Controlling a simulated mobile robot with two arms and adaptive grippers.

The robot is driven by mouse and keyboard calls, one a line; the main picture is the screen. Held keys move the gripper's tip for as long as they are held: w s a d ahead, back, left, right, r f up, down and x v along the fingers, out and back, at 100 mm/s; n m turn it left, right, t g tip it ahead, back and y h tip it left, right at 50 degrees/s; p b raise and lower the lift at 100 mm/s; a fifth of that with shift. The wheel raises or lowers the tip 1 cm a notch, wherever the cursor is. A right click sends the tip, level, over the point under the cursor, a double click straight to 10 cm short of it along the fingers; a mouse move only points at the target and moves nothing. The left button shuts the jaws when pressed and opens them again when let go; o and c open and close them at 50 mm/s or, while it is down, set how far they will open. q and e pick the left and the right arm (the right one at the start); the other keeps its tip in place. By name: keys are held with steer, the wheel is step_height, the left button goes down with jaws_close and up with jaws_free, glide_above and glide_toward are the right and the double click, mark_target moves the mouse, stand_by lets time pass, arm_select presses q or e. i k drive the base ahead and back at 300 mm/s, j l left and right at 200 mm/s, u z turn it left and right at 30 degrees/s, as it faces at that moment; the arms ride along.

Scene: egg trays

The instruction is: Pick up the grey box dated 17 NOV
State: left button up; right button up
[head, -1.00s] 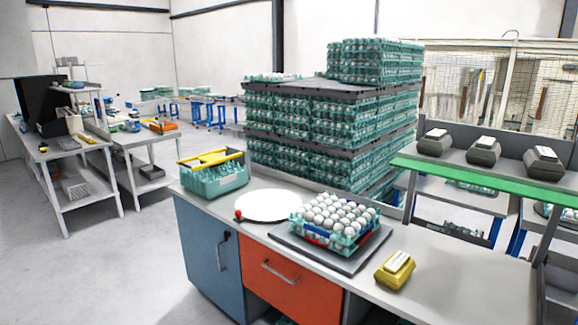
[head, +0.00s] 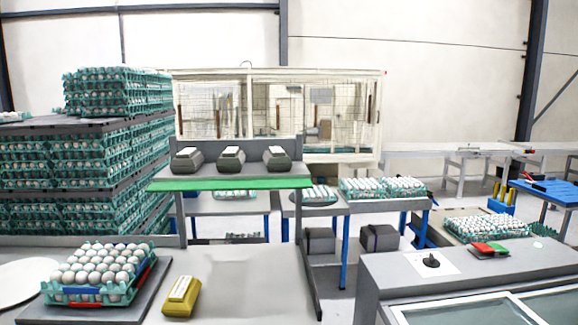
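Three grey boxes with white labels stand in a row on the raised shelf with the green front edge: a left one (head: 187,158), a middle one (head: 231,158) and a right one (head: 277,158). The label print is too small to read, so I cannot tell which is dated 17 NOV. A yellow box (head: 181,297) with a pale label lies on the bench below the shelf. Neither of my grippers is in view.
A green tray of eggs (head: 62,294) sits on a dark plate at the left of the bench. The bench top (head: 245,285) right of the yellow box is clear. A grey machine (head: 470,262) stands to the right. Stacked egg trays (head: 80,190) rise behind at the left.

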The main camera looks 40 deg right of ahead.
mark_target(276, 160)
steer(key=z, duration=1.1)
steer(key=i+j+z, duration=0.1)
steer(key=i+j, duration=0.15)
steer(key=i+j+z, duration=0.1)
steer(key=i+j, duration=0.15)
steer(key=j, duration=0.25)
steer(key=i+j+z, duration=0.1)
steer(key=i+j, duration=0.15)
steer(key=j, duration=0.15)
steer(key=i+j+z, duration=0.1)
steer(key=j, duration=0.3)
steer(key=i, duration=0.1)
